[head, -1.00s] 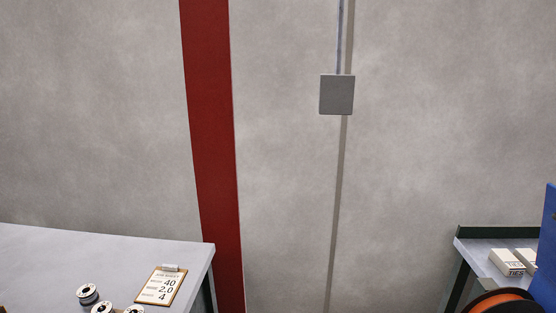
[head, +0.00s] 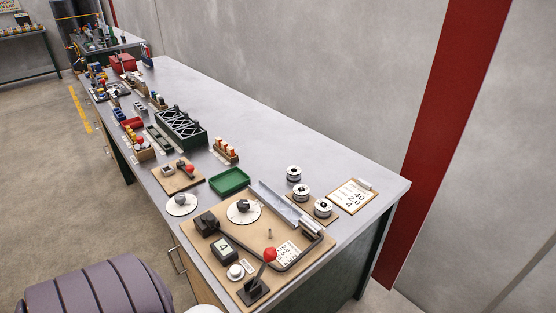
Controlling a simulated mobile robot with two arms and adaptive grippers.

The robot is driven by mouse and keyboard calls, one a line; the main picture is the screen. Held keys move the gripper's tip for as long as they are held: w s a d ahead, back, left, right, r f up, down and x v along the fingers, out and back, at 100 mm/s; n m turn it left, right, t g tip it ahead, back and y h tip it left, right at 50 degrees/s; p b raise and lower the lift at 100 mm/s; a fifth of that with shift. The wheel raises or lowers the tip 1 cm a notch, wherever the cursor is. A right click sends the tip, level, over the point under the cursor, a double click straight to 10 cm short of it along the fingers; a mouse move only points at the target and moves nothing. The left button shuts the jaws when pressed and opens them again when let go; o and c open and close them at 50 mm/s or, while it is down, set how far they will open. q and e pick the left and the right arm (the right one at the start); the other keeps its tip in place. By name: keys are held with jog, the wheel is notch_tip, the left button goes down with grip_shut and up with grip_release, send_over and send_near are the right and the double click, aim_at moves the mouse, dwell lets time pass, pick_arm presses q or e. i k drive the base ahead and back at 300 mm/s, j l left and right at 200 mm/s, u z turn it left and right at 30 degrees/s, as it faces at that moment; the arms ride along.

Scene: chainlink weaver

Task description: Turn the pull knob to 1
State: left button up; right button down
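A brown board (head: 225,285) lies at the near end of the grey workbench. It carries a large round dial (head: 243,210), a small box with a display reading what looks like 4 (head: 223,249), a small white round knob (head: 237,271) and a red-ball lever (head: 269,255). Another white dial with a dark knob (head: 182,204) stands left of the board. I cannot tell which of these is the pull knob, and their markings are too small to read. Neither of my grippers is in view.
A clipboard (head: 351,196) reading 40, 2.0 and 4 lies near the bench's right corner, beside three spools (head: 301,192). A green tray (head: 230,181) sits behind the board. Several fixtures fill the bench's far left; its back strip is clear. A purple-grey ribbed object (head: 100,290) is at lower left.

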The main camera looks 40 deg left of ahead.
aim_at(242, 205)
jog(key=u, duration=1.7)
